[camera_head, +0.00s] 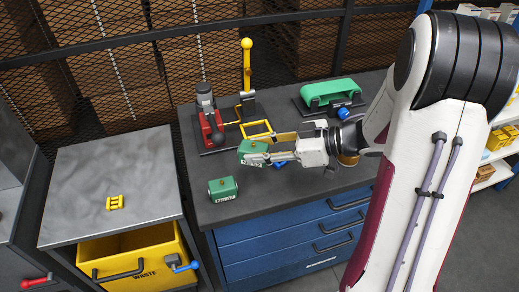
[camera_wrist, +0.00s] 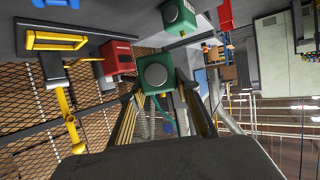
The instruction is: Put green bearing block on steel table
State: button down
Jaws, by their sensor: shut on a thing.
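My gripper (camera_head: 272,153) is shut on a green bearing block (camera_head: 253,147) and holds it over the dark workbench. In the wrist view the held block (camera_wrist: 155,73) sits between the fingertips, its round grey face toward the camera. A second green block (camera_head: 222,189) with a white label stands on the workbench's front left corner, left of and nearer than the gripper; it also shows in the wrist view (camera_wrist: 179,16). The steel table (camera_head: 85,175) stands left of the workbench, across a narrow gap. A small yellow part (camera_head: 115,202) lies on its top.
A red press (camera_head: 211,130), a yellow-handled lever device (camera_head: 246,80) and a green belt machine (camera_head: 330,92) stand at the workbench's back. A yellow waste bin (camera_head: 135,257) sits under the steel table's top. Most of that tabletop is clear. Mesh fencing stands behind.

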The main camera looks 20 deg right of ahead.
aim_at(260, 147)
jog(key=shift+r, duration=0.15)
dwell(0.5)
notch_tip(260, 147, up, 11)
jog(key=w+a+m+t, duration=0.1)
jog(key=w+a, duration=1.5)
jog(key=w, duration=0.2)
jog(key=w+a+m+t+h, duration=0.1)
jog(key=w+a, duration=0.1)
jog(key=a, duration=0.9)
jog(key=w+a+m+t+h, duration=0.1)
jog(key=w+a, duration=0.1)
jog(key=a, duration=0.9)
notch_tip(260, 147, down, 19)
